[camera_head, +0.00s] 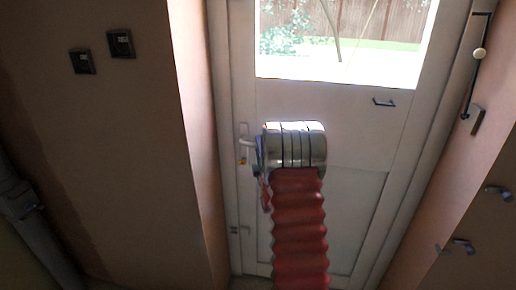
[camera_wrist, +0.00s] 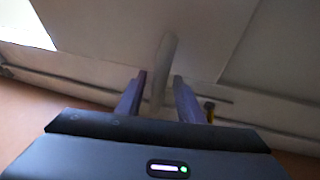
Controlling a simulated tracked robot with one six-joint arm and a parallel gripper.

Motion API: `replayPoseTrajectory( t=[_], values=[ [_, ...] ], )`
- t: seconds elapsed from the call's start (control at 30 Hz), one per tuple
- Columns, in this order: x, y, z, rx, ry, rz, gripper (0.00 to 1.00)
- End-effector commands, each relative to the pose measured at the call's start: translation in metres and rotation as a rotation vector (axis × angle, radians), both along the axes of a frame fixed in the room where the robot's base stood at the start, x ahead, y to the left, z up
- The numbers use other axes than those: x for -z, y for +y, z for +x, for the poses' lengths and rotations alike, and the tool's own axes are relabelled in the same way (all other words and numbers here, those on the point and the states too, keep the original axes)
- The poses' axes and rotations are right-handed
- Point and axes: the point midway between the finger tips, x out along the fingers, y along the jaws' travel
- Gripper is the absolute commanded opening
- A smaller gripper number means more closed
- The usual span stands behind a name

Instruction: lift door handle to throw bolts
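The white door (camera_head: 330,130) with a glass pane stands ahead, apparently shut in its frame. Its pale lever handle (camera_head: 246,142) is on the left side, just left of my gripper (camera_head: 258,158), which is partly hidden by my arm. In the wrist view the handle (camera_wrist: 166,58) appears between the two purple fingers of my gripper (camera_wrist: 160,78). The fingers are apart, with gaps showing on both sides of the handle. I cannot tell whether either touches it or how deep the handle sits between them.
A yellowish lock piece or key (camera_head: 242,160) sits below the handle; a dark and yellow piece (camera_wrist: 209,110) shows right of the fingers. Two dark switches (camera_head: 120,43) are on the left wall. A dark rod with a pale knob (camera_head: 479,54) and hooks (camera_head: 462,244) are at right.

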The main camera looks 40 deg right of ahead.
Motion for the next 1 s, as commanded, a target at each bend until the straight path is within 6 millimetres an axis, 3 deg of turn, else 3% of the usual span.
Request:
replayPoseTrajectory(
  t=[0.27,0.77,1.0],
  values=[
    [-0.0005,-0.0005,0.0014,0.000,0.000,0.000,0.34],
    [-0.0005,-0.0001,0.0014,-0.001,0.000,0.000,0.00],
    [0.0001,-0.0001,0.0013,-0.001,0.001,0.000,0.00]
  ],
)
